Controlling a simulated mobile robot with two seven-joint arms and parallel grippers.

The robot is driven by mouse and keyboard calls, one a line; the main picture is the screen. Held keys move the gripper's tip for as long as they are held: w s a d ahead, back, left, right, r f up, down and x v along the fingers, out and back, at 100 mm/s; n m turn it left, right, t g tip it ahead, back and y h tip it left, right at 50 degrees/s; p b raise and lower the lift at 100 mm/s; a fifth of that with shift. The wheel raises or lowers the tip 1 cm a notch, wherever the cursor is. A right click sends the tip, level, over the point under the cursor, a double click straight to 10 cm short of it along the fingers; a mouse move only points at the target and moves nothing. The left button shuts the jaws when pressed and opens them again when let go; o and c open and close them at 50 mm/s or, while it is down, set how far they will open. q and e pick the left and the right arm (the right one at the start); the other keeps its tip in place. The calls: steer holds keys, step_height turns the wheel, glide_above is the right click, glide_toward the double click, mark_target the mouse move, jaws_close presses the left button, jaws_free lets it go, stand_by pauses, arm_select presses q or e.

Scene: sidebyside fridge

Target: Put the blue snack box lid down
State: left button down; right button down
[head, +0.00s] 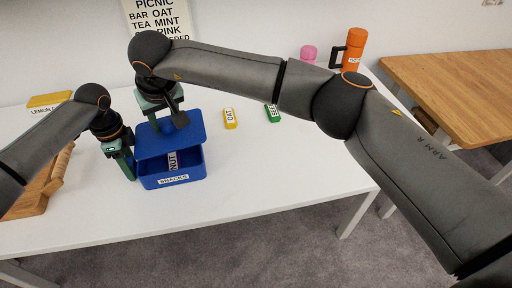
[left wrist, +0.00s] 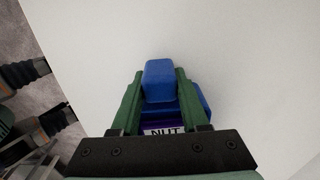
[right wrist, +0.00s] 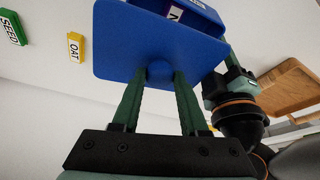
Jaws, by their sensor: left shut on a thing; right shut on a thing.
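The blue snack box (head: 172,182), labelled SNACKS, stands on the white table with a NUT bar (head: 172,160) inside. My left gripper (head: 129,174) is shut on a blue part at the box's left side, which also shows between its fingers in the left wrist view (left wrist: 160,80). The flat blue lid (head: 185,138) is over the back of the box, leaving the front open. My right gripper (head: 163,122) is shut on the lid's knob, as the right wrist view shows (right wrist: 159,72). Whether the lid touches the box rim I cannot tell.
A yellow OAT bar (head: 230,118) and a green SEED bar (head: 272,113) lie right of the box. A wooden holder (head: 40,187) and a yellow LEMON box (head: 48,100) are at left. An orange flask (head: 354,48) and a pink item (head: 309,54) stand behind. The table's front right is clear.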

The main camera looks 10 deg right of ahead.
arm_select(q)
steer(key=shift+s+a+f, duration=0.1)
steer(key=shift+a+f, duration=0.05)
arm_select(e)
steer(key=s+d+f, duration=0.1)
steer(key=s+d, duration=0.2)
steer(key=d, duration=0.9)
steer(key=s+d+f, duration=0.1)
steer(key=s+d, duration=0.1)
steer(key=d, duration=0.9)
steer(key=f+m, duration=0.1)
steer(key=f, duration=0.2)
steer(key=f+m+h, duration=0.1)
steer(key=f+m, duration=0.1)
steer(key=f, duration=0.1)
steer(key=f+m, duration=0.2)
steer(key=f, duration=0.1)
steer(key=shift+s+a+f+t+h, duration=0.15)
steer(key=shift+s+f+t+h, duration=0.15)
steer(key=shift+h, duration=0.1)
steer(key=shift+c, duration=2.2)
jaws_free()
